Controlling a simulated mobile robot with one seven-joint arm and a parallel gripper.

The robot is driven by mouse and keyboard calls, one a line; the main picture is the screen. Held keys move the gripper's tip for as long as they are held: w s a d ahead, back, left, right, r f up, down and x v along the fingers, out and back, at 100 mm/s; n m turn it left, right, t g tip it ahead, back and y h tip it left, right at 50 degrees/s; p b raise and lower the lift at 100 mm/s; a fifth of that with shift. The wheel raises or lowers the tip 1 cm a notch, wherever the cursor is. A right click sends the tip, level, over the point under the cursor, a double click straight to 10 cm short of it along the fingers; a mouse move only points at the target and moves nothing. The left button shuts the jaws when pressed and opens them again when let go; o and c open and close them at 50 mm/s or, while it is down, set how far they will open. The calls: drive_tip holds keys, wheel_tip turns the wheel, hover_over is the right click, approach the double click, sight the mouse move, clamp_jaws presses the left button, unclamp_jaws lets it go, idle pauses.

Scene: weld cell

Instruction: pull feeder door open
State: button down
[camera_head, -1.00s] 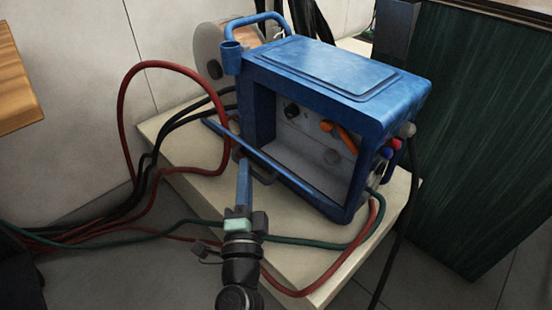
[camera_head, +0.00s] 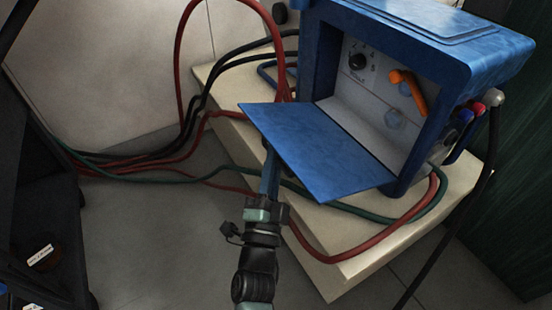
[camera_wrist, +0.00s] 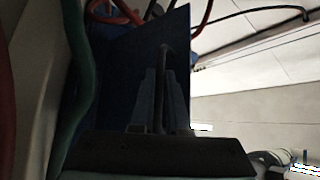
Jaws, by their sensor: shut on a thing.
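The blue wire feeder (camera_head: 425,50) stands on a pale bench, its front compartment showing a knob and an orange lever. Its flat blue door (camera_head: 318,150) is swung out and down from the lower front edge, with its inner face showing. My gripper (camera_head: 269,168) reaches up to the door's outer side from below, and the door hides its fingertips. In the wrist view my gripper (camera_wrist: 160,98) is shut on the dark door handle (camera_wrist: 166,58), in front of the shaded door panel (camera_wrist: 115,65).
Red, black and green hoses (camera_head: 175,145) run across the bench and floor at left, some close to the door and my arm. A pale bench top (camera_head: 335,275) lies under the feeder. A dark rack (camera_head: 45,200) stands at left.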

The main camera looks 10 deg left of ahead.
drive_tip(key=shift+d+f+n+t+y+b, duration=0.25)
drive_tip(key=shift+f+n+b, duration=0.2)
drive_tip(key=shift+f, duration=0.3)
drive_tip(key=shift+d+f+n+t+y+b, duration=0.15)
drive_tip(key=shift+d+f+n+t+b, duration=0.2)
drive_tip(key=shift+f, duration=0.35)
drive_tip(key=shift+w, duration=0.1)
drive_tip(key=c, duration=0.9)
unclamp_jaws()
drive_tip(key=shift+a+r, duration=0.1)
drive_tip(key=shift+a, duration=0.05)
drive_tip(key=shift+a+n, duration=0.1)
drive_tip(key=shift+n, duration=0.2)
drive_tip(key=shift+s, duration=0.2)
drive_tip(key=p+v, duration=0.5)
drive_tip(key=v, duration=0.8)
drive_tip(key=shift+w, duration=0.1)
